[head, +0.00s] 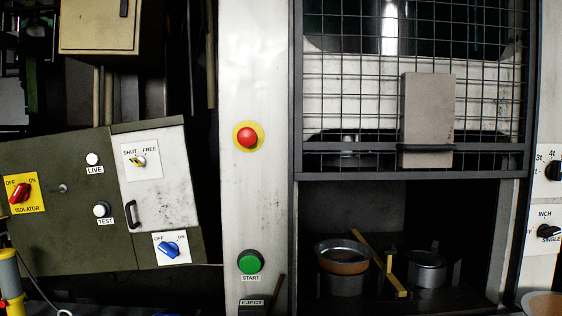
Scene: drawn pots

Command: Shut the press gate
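The press gate (345,148) is a dark wire-mesh panel at the upper right of the head view. It is raised, and its lower edge is above an open gap. A grey plate (427,110) with a dark bar across its lower end is fixed on the mesh. Below, inside the press, an orange-rimmed pan (342,268) sits on a round metal base, and a second round metal form (427,272) stands to its right. Neither of my grippers shows.
A yellow bar (378,262) lies slanted between the two forms. The white column holds a red button (247,138) and a green START button (250,262). A tilted control cabinet (70,230) stands left. A panel with black knobs (548,208) is at the right edge.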

